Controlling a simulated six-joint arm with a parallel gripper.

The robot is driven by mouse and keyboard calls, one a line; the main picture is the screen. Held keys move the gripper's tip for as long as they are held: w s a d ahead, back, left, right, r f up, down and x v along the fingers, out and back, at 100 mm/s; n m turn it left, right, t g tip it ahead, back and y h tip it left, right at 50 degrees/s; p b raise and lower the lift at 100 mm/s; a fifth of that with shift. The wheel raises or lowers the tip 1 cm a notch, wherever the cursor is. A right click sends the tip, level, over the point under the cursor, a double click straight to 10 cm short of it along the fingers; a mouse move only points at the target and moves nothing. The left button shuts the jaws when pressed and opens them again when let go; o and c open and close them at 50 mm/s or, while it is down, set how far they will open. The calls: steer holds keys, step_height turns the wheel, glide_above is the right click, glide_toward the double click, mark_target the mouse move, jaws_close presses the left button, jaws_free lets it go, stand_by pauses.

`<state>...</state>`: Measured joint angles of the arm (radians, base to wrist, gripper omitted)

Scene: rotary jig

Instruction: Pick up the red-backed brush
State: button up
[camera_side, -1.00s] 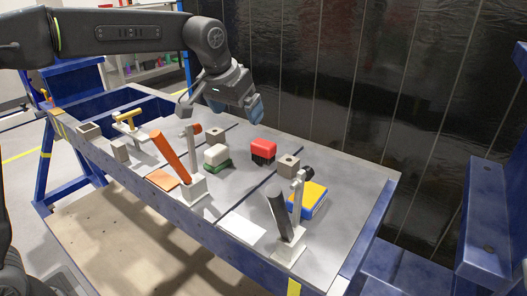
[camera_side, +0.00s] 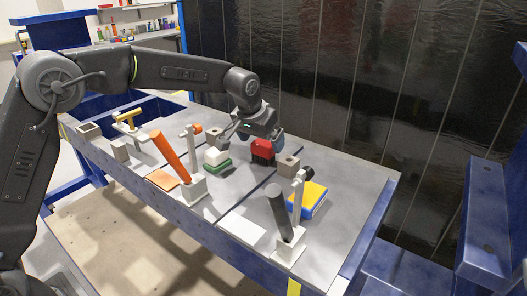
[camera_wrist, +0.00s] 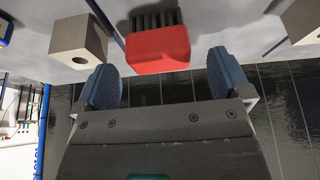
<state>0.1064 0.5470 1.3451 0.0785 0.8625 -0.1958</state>
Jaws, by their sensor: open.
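The red-backed brush (camera_side: 262,148) stands on the grey jig table, red back up and dark bristles down. In the wrist view the brush (camera_wrist: 158,50) lies just ahead of the fingers, roughly centred between them, with its bristles at the top of the picture. My gripper (camera_side: 251,142) is above and at the brush's left side in the side view, partly behind it. In the wrist view my gripper (camera_wrist: 158,82) has its two blue fingers wide apart with nothing between them. I cannot tell how close the fingertips are to the brush.
A grey block with a hole (camera_side: 287,166) stands right of the brush and also shows in the wrist view (camera_wrist: 78,40). A blue-and-yellow block (camera_side: 309,200), an orange lever (camera_side: 168,150) and a dark lever (camera_side: 279,212) stand nearby.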

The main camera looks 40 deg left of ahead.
mark_target(264, 143)
steer(key=x, duration=0.4)
steer(key=shift+c, duration=0.3)
steer(key=c, duration=1)
steer(key=shift+o, duration=0.2)
steer(key=shift+r, duration=0.1)
steer(key=shift+r, duration=0.65)
step_height(264, 143, up, 3)
steer(key=shift+f, duration=0.1)
steer(key=s+a+r, duration=0.4)
steer(key=a+r, duration=0.2)
steer(key=a, duration=0.4)
steer(key=shift+a+r, duration=0.35)
steer(key=shift+a, duration=0.05)
